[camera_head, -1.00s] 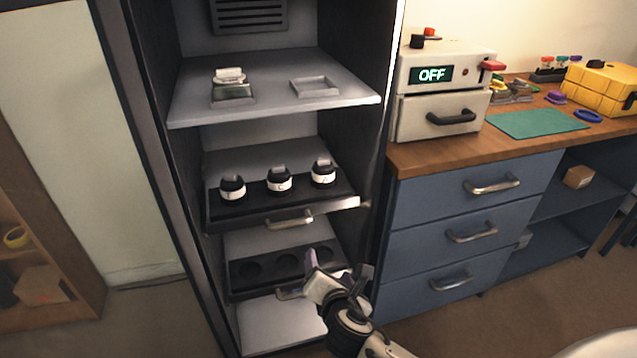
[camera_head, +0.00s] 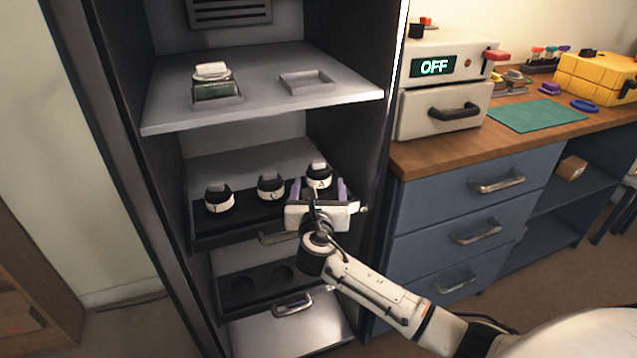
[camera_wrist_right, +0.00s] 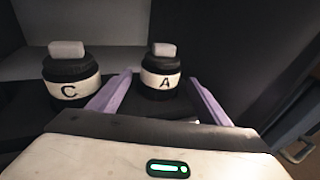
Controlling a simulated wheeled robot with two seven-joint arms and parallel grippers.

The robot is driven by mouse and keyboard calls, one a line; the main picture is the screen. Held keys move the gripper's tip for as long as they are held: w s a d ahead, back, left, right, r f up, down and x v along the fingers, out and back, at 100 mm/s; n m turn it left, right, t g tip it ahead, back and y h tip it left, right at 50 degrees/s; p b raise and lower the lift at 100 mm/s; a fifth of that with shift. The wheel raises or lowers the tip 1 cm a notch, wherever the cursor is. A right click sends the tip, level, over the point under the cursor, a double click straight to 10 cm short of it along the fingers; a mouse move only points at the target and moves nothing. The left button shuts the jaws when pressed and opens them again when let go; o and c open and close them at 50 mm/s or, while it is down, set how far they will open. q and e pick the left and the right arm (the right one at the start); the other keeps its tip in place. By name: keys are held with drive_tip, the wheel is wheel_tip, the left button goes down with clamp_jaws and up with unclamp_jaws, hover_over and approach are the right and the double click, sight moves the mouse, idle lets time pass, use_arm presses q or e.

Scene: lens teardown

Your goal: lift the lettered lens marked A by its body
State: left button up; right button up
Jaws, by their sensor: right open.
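The lens marked A (camera_head: 318,178) is a black cylinder with a white lettered band and a grey top piece. It stands upright at the right end of the row on the middle drawer tray (camera_head: 238,237) of the cabinet. It also shows in the right wrist view (camera_wrist_right: 161,80), with the letter A readable. My right gripper (camera_head: 318,188) is open, its two purple fingers on either side of the lens in front of it. In the right wrist view the fingertips (camera_wrist_right: 162,85) flank the lens, with a gap on each side. My left gripper is not in view.
The lens marked C (camera_wrist_right: 72,80) stands just left in the wrist view; it is the middle lens (camera_head: 271,187) in the head view. Another lens (camera_head: 219,199) is further left. A shelf (camera_head: 262,97) lies above. The cabinet's right wall (camera_head: 357,140) is close to my gripper.

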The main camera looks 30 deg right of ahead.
sight(319, 179)
drive_tip(key=x, duration=0.3)
drive_tip(key=shift+w+f+b, duration=0.1)
drive_tip(key=shift+w+b, duration=0.1)
drive_tip(key=shift+b, duration=0.1)
drive_tip(key=c, duration=1.1)
drive_tip(key=shift+r, duration=0.25)
